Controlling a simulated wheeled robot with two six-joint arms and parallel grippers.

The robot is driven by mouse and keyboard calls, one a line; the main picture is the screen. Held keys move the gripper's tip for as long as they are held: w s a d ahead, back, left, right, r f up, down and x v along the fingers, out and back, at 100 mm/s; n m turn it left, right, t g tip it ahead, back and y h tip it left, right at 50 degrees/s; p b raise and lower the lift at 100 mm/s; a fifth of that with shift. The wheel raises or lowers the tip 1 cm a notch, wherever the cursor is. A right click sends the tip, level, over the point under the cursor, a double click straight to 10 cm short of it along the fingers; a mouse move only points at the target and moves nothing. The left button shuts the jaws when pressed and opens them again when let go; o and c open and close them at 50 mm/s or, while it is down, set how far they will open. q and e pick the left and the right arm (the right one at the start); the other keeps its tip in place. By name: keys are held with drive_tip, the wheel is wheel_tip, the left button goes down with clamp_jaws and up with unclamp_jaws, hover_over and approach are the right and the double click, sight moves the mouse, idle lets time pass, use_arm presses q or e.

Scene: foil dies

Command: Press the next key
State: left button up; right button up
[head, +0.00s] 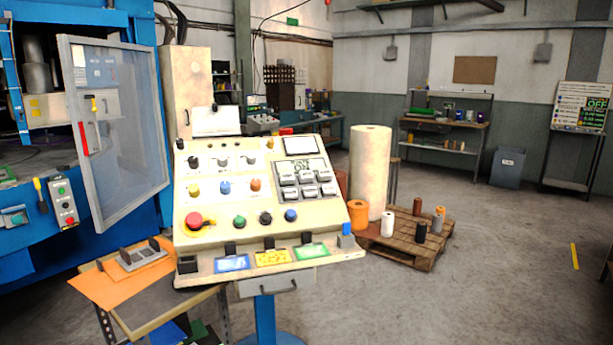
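A cream control console (205,215) stands on a blue post left of centre, its sloped panel facing me. At the panel's upper right is a grey keypad with several pale keys (307,178) in two rows. Neither of my grippers is in view.
Blue, yellow and green cards (272,258) line the console's front ledge. A blue press with an open mesh door (120,130) stands at left. A side table with orange sheets (105,289) is close by. A pallet (430,246) with rolls is behind right.

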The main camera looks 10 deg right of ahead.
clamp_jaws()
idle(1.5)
